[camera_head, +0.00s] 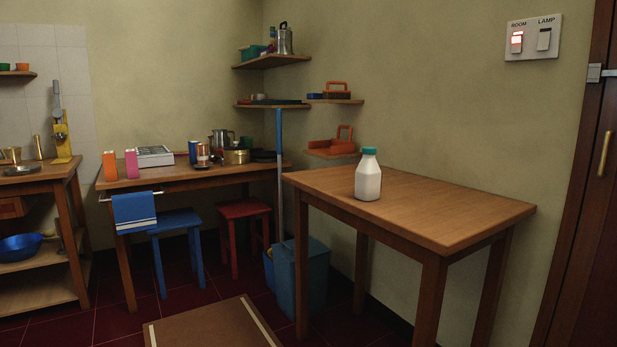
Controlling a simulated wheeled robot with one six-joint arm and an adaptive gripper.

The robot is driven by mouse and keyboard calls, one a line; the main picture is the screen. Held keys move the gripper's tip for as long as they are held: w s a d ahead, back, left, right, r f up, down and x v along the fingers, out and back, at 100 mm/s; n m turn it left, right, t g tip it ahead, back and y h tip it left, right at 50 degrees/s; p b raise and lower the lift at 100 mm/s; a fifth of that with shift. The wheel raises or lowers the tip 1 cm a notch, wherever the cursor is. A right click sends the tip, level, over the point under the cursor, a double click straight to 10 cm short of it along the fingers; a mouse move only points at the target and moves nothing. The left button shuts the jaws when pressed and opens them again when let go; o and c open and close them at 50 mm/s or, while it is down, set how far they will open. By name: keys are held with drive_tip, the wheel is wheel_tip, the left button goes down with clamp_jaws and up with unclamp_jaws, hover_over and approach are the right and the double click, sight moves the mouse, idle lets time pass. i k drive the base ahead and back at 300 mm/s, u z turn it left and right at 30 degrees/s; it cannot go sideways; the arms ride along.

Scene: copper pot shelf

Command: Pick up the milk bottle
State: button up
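The milk bottle (368,178) is white with a green cap. It stands upright on the wooden table (450,205) at the right, near the table's left front edge. Nothing touches the bottle and it is in full view. My gripper is not in this view.
A blue bin (301,280) stands on the floor left of the table. Corner shelves (272,62) hold pots and tools above and behind it. A second table (185,175) with several items, a blue stool (176,222) and a red stool (243,211) stand further back. Most of the right table top is bare.

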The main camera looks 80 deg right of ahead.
sight(368, 175)
drive_tip(key=i, duration=1.45)
drive_tip(key=z, duration=2.25)
drive_tip(key=i, duration=1.95)
drive_tip(key=z, duration=1.8)
